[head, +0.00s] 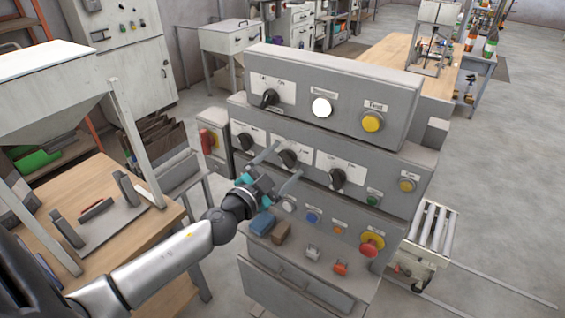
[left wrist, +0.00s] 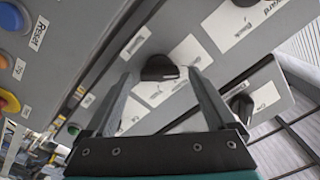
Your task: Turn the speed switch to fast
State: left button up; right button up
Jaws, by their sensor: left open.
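A row of black rotary switches runs across the grey control panel (head: 404,152). The middle one (head: 288,158) lies in line with the fingertips of my left gripper (head: 286,160). In the left wrist view, a black knob (left wrist: 160,68) with white label plates appears between the two spread fingers (left wrist: 160,80), with space on both sides. My left gripper is open and empty; contact with the knob cannot be told. My right gripper is not in view.
Other black knobs sit left (head: 246,141), right (head: 336,178) and above (head: 269,98). A yellow Test button (head: 372,121), green button (head: 372,200), blue button (head: 313,217) and red-and-yellow emergency stop (head: 372,243) are nearby. A wooden table (head: 168,222) stands at left.

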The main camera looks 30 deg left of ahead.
pick_arm(q)
jog(key=c, duration=1.4)
